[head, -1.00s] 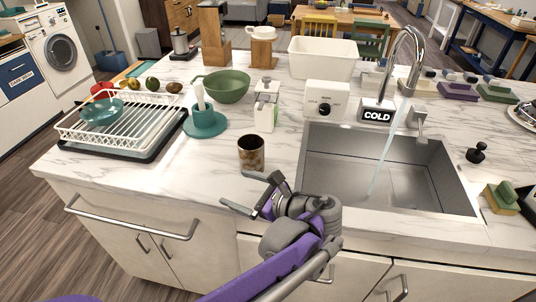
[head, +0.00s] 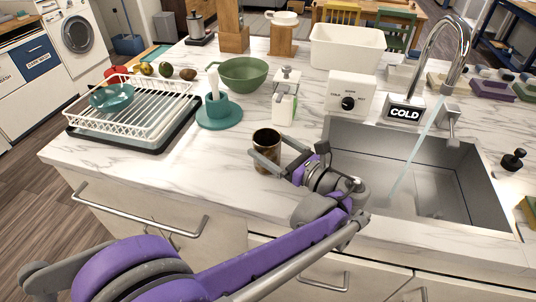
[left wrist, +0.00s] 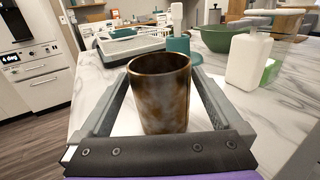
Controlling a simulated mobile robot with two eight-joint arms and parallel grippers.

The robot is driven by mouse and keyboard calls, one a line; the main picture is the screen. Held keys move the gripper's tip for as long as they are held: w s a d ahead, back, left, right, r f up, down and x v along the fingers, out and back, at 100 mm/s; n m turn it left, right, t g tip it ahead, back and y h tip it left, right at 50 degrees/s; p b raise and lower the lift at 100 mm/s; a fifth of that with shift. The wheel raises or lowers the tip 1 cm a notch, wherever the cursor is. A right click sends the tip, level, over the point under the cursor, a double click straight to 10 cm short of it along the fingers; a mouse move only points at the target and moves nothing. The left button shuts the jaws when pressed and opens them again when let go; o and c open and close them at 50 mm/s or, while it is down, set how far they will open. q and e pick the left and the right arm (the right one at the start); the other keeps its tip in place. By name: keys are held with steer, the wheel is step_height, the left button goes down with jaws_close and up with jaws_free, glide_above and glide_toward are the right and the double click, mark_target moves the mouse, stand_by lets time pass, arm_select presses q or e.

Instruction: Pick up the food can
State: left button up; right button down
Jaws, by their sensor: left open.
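The food can (head: 266,143) is a rusty brown open-topped cylinder standing upright on the marble counter, left of the sink. My left gripper (head: 267,158) is open at the can, with a finger on either side of it. In the left wrist view the can (left wrist: 160,92) stands between the two spread fingers (left wrist: 158,110). A gap shows on the right side; the left finger is close to the can, and I cannot tell whether it touches. The can's lower part is partly hidden by the gripper in the head view. My right gripper is not in view.
The sink (head: 430,190) with running water lies right of the can. A soap dispenser (head: 285,97), a teal holder (head: 219,115), a green bowl (head: 243,74) and a white dish rack (head: 135,117) stand behind and left. The counter just left of the can is clear.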

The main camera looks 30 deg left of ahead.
mark_target(259, 139)
arm_select(q)
steer(key=x, duration=0.4)
steer(key=shift+w+a+f, duration=0.1)
steer(key=shift+a, duration=0.05)
steer(key=c, duration=1.1)
